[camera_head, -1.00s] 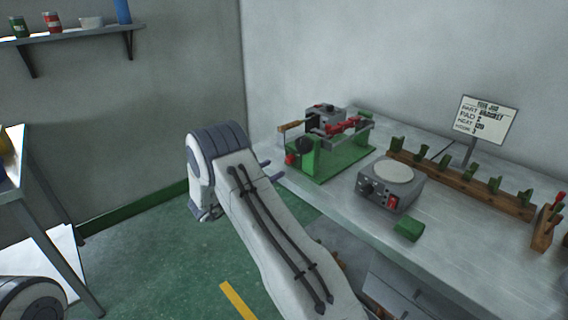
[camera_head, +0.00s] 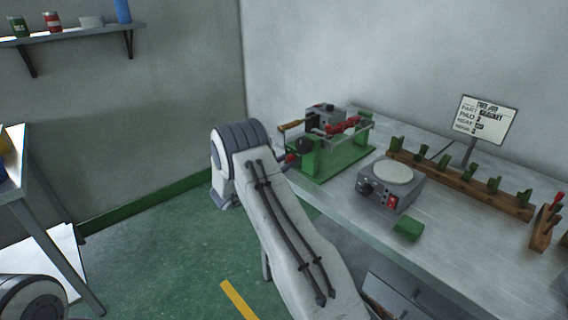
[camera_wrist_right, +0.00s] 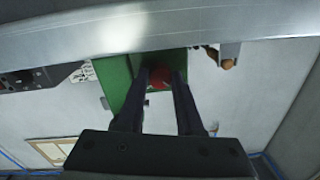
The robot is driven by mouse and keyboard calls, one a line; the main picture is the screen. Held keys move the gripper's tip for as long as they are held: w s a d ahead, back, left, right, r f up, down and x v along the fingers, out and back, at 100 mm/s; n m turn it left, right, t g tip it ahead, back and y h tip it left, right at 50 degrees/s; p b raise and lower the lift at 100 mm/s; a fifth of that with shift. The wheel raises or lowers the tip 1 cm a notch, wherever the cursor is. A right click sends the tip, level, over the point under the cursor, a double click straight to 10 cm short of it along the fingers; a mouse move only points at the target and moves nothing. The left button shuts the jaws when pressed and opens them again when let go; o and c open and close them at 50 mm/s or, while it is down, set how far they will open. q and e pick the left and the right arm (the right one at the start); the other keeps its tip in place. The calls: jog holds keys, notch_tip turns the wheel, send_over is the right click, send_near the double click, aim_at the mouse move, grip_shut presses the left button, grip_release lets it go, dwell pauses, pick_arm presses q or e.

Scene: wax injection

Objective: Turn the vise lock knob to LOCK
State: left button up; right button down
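The green vise (camera_head: 330,162) stands at the back left of the bench, with a black round knob, a wooden handle and red parts on top. The red lock knob (camera_head: 291,158) is low on its near left side, partly hidden by my right arm. In the right wrist view the red knob (camera_wrist_right: 160,78) shows between the tips of my right gripper (camera_wrist_right: 161,75), whose two dark fingers are apart. I cannot make out firm contact. In the head view this gripper (camera_head: 284,163) is mostly hidden behind its wrist. My left gripper is not in view.
A grey box with a round pad and red switch (camera_head: 388,188) sits right of the vise, with a green block (camera_head: 408,228) before it. A wooden rack (camera_head: 465,185) and a sign (camera_head: 486,120) stand behind. The bench front (camera_head: 450,270) is clear.

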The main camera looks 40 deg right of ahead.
jog(key=shift+f+m+b, duration=0.2)
jog(key=shift+m+b, duration=0.4)
jog(key=shift+b, duration=0.2)
jog(key=m+b, duration=0.7)
jog(key=b, duration=0.3)
jog(key=m+b, duration=0.8)
jog(key=b, duration=0.2)
jog(key=shift+f+m+g+h, duration=0.15)
jog(key=shift+m+g+h, duration=0.15)
jog(key=shift+h, duration=0.1)
jog(key=shift+r+m+b, duration=0.25)
jog(key=shift+m+b, duration=0.75)
jog(key=shift+b, duration=0.35)
jog(key=c, duration=0.5)
grip_release()
jog(key=shift+c, duration=0.2)
jog(key=shift+w+a, duration=0.1)
jog(key=a+p, duration=0.1)
jog(key=a, duration=0.9)
jog(key=shift+s+a+f, duration=0.15)
jog(key=shift+s, duration=0.3)
